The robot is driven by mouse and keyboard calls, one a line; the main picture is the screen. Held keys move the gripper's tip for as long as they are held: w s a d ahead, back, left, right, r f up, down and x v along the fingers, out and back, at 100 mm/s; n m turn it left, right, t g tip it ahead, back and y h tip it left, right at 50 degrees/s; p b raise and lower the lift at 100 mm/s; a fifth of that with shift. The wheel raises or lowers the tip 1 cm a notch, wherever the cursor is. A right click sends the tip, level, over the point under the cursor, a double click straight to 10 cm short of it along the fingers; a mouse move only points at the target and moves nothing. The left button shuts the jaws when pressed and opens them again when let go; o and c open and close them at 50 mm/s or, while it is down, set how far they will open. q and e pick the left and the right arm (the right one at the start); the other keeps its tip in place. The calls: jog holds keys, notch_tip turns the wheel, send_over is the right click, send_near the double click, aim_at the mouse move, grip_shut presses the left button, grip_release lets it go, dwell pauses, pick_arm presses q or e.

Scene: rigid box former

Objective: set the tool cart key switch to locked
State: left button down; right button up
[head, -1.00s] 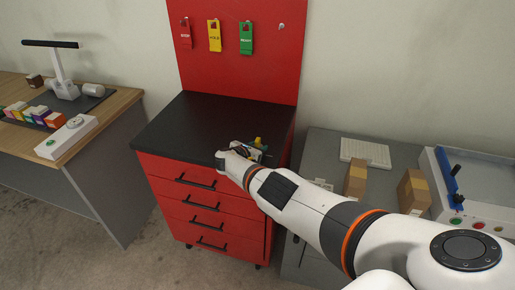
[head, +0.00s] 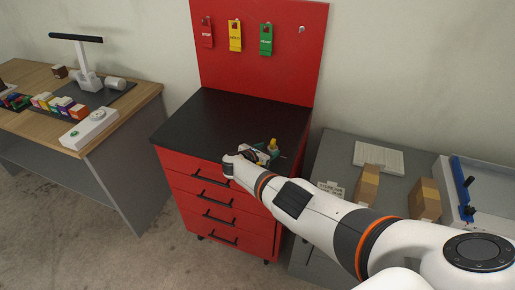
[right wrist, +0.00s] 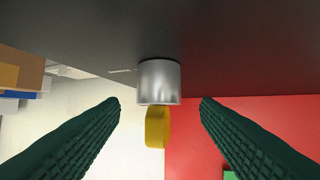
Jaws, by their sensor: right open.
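The key switch is a silver cylinder (right wrist: 159,82) with a yellow key (right wrist: 156,127) at its end, seen in the right wrist view against the tool cart's dark top. The yellow key also shows in the head view (head: 273,144), near the right front of the red tool cart (head: 175,170). My right gripper (right wrist: 160,104) is open, with one dark green finger on each side of the key and visible gaps to both. It is not touching the key. My arm partly hides this spot in the head view. My left gripper is out of view.
A red back panel (head: 258,75) with red, yellow and green tags rises behind the cart. A grey bench (head: 330,155) with brown boxes (head: 367,184) stands to the right. A wooden desk (head: 35,78) stands to the left. Much of the cart top (head: 215,120) is clear.

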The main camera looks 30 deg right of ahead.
pick_arm(q)
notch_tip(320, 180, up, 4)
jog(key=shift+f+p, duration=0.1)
jog(key=shift+p, duration=1.1)
pick_arm(e)
jog(key=v, duration=0.8)
jog(key=shift+d+f, duration=0.1)
